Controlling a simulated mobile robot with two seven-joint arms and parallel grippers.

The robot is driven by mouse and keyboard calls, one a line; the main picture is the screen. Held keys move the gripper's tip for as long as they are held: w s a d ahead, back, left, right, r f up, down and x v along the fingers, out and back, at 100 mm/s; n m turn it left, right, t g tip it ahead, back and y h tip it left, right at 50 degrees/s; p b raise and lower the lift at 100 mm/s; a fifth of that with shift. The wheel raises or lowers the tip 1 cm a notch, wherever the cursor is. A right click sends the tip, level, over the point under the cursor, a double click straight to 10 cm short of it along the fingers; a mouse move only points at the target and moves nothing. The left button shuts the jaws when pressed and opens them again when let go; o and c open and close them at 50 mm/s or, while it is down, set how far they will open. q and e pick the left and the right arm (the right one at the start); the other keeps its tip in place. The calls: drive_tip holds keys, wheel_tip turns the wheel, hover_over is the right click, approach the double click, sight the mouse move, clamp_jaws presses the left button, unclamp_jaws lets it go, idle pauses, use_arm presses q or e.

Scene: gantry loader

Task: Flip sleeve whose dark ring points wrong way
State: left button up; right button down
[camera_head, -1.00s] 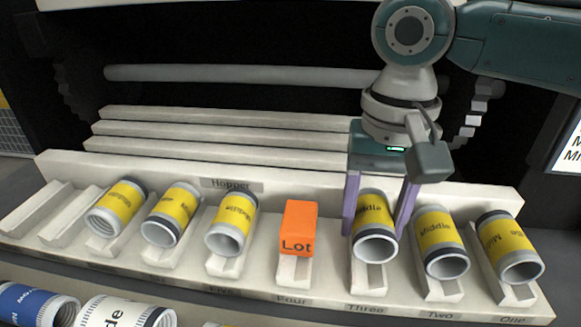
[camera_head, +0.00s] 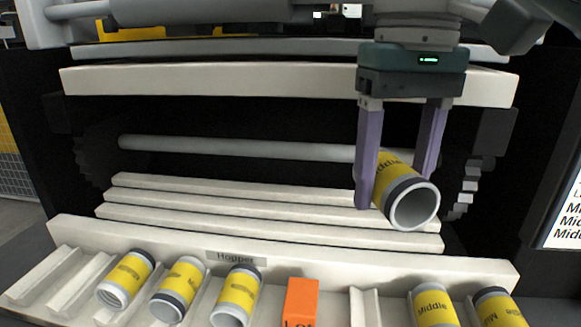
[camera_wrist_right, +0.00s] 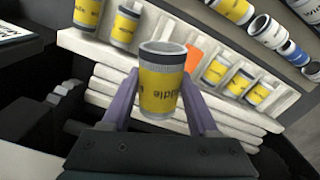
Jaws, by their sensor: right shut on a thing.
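My right gripper (camera_head: 396,188) is shut on a yellow-and-white sleeve (camera_head: 392,170), held raised in front of the loader's dark opening. This sleeve is tilted, with its open white end toward the head camera and its dark ring close behind that end. In the right wrist view the sleeve (camera_wrist_right: 161,92) sits between the fingers, dark ring near the upper rim. On the hopper, the left sleeve (camera_head: 128,278), third sleeve (camera_head: 238,292) and far-right sleeve (camera_head: 497,308) show dark rings at their back ends. The second sleeve (camera_head: 180,283) has its ring in front. My left gripper is not in view.
The hopper (camera_head: 140,237) has an empty slot (camera_head: 364,308) below the held sleeve. An orange Lot block (camera_head: 300,300) stands left of it; another sleeve (camera_head: 433,305) lies to its right, its front cut off. Pale rails (camera_head: 270,212) and a grey bar (camera_head: 230,149) lie behind.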

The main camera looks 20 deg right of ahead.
sight(383, 211)
drive_tip(key=n, duration=0.2)
drive_tip(key=f+n, duration=0.1)
drive_tip(key=n, duration=0.2)
drive_tip(key=shift+w+a+f, duration=0.1)
drive_tip(key=n, duration=0.1)
drive_tip(key=n+p, duration=0.1)
drive_tip(key=n, duration=0.1)
drive_tip(key=shift+f, duration=0.35)
drive_tip(key=n, duration=0.2)
drive_tip(key=f+n, duration=0.1)
drive_tip(key=n, duration=0.2)
drive_tip(key=shift+w+f, duration=0.1)
drive_tip(key=shift+f, duration=0.05)
drive_tip(key=n, duration=0.2)
drive_tip(key=shift+f+n+p, duration=0.35)
drive_tip(key=shift+n, duration=0.05)
drive_tip(key=f+n+b, duration=0.2)
drive_tip(key=f+n, duration=0.1)
drive_tip(key=n, duration=0.2)
drive_tip(key=f+n+b, duration=0.2)
drive_tip(key=f+n, duration=0.2)
drive_tip(key=n, duration=0.2)
drive_tip(key=f+n+b, duration=0.3)
drive_tip(key=f+n, duration=0.1)
drive_tip(key=n, duration=0.1)
drive_tip(key=shift+s+d+f, duration=0.25)
drive_tip(key=shift+s, duration=0.05)
drive_tip(key=shift+f, duration=0.3)
drive_tip(key=shift+f+b, duration=0.5)
drive_tip(key=shift+f, duration=0.8)
